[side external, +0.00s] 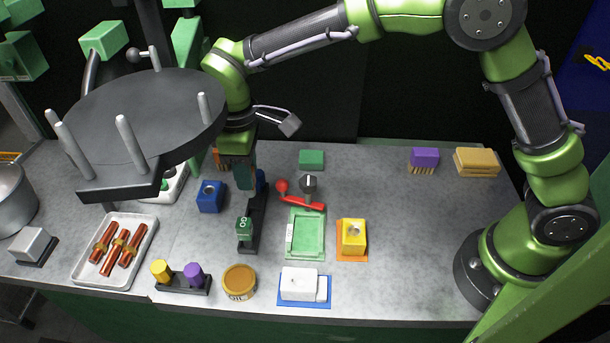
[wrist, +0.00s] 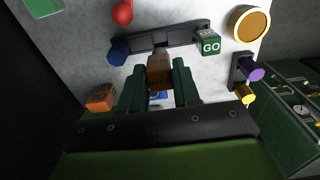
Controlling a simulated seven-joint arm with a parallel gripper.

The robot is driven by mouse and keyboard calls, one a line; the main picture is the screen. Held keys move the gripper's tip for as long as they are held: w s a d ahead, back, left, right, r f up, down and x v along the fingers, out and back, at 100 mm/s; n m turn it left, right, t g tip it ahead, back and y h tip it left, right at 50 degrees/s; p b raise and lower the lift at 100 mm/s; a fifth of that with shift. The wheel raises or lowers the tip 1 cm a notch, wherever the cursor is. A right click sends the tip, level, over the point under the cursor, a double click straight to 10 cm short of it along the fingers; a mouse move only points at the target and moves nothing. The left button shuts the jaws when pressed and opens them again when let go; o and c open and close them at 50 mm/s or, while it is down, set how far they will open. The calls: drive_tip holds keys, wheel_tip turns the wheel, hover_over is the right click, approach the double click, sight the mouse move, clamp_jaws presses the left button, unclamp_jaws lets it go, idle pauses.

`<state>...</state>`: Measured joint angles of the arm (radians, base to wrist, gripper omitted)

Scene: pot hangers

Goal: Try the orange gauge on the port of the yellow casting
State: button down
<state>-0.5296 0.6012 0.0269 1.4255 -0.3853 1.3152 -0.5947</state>
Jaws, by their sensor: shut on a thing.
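My gripper (wrist: 158,85) is shut on the orange gauge (wrist: 160,68), which shows as an orange-brown block between the dark green fingers in the wrist view. The gauge is over the middle of the black rack (wrist: 178,36); I cannot tell whether it is seated or just above. In the side view my gripper (side external: 244,180) is over the rack (side external: 252,232), and the orange gauge is hidden there. The yellow casting (side external: 354,238) stands on an orange mat to the right, with a round port on top. It is outside the wrist view.
The rack also holds a green GO gauge (side external: 244,228) and a blue gauge (wrist: 118,52). A blue casting (side external: 209,197) stands left; a white casting (side external: 299,283) stands in front.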

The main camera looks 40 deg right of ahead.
drive_tip(key=shift+r, duration=0.45)
drive_tip(key=s+d+r+n, duration=0.1)
drive_tip(key=s+d+n, duration=0.2)
drive_tip(key=s, duration=0.6)
drive_tip(key=s+d+r+n, duration=0.2)
drive_tip(key=s+d+n, duration=0.1)
drive_tip(key=s+d, duration=0.4)
drive_tip(key=shift+s+d, duration=0.35)
drive_tip(key=shift+s, duration=0.5)
drive_tip(key=shift+f, duration=0.1)
drive_tip(key=shift+f, duration=2.85)
drive_tip(key=shift+f, duration=0.7)
drive_tip(key=shift+r, duration=0.1)
